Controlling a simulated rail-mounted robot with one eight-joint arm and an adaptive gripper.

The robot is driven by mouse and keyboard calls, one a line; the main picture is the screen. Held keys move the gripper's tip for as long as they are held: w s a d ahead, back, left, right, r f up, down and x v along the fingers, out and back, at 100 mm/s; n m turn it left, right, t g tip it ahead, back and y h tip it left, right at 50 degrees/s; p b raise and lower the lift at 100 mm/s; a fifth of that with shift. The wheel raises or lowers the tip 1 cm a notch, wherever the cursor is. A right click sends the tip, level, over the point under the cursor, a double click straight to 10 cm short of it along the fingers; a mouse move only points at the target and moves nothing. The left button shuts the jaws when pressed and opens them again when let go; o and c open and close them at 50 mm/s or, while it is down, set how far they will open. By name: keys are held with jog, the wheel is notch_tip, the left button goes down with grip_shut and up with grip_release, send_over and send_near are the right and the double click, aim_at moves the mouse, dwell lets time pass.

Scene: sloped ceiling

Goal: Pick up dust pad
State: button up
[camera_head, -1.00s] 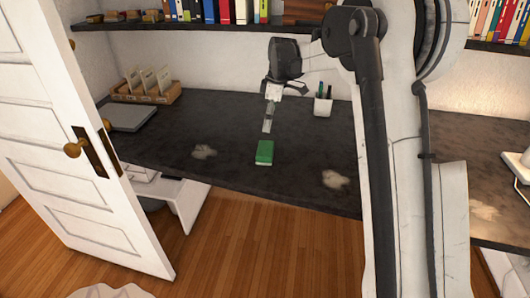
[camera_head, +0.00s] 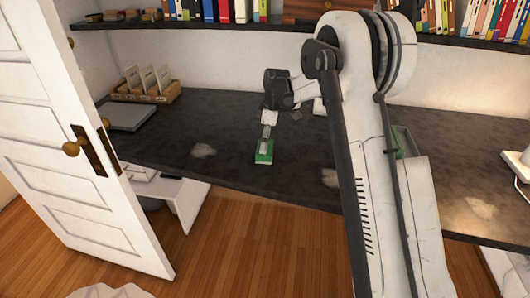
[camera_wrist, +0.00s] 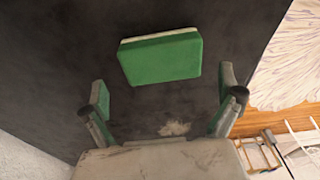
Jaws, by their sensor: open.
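The dust pad (camera_head: 263,159) is a green block with a pale layer, lying on the dark desk (camera_head: 225,120). In the wrist view the pad (camera_wrist: 163,59) lies beyond my fingertips, slightly tilted in the picture. My gripper (camera_head: 266,138) hangs just over the pad in the head view, and a finger overlaps the pad's far part. In the wrist view my gripper (camera_wrist: 165,92) has its fingers spread wide with nothing between them. The pad seems apart from the fingers; the exact height gap cannot be told.
Pale dust patches lie left (camera_head: 203,150) and right (camera_head: 329,177) of the pad. A wooden card holder (camera_head: 147,92) and a grey laptop-like slab (camera_head: 128,116) are at the desk's left. A white door (camera_head: 75,130) stands at left. A bookshelf (camera_head: 240,25) runs above the desk.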

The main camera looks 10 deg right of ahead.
notch_tip(320, 180, down, 5)
jog(key=shift+s+a+r, duration=0.1)
jog(key=shift+a+r, duration=0.05)
jog(key=c, duration=1)
jog(key=shift+r, duration=0.1)
jog(key=shift+r, duration=0.5)
notch_tip(320, 180, up, 3)
jog(key=shift+f, duration=0.15)
jog(key=s+a+r, duration=0.6)
jog(key=a+r, duration=0.1)
jog(key=a, duration=0.3)
jog(key=shift+r, duration=0.1)
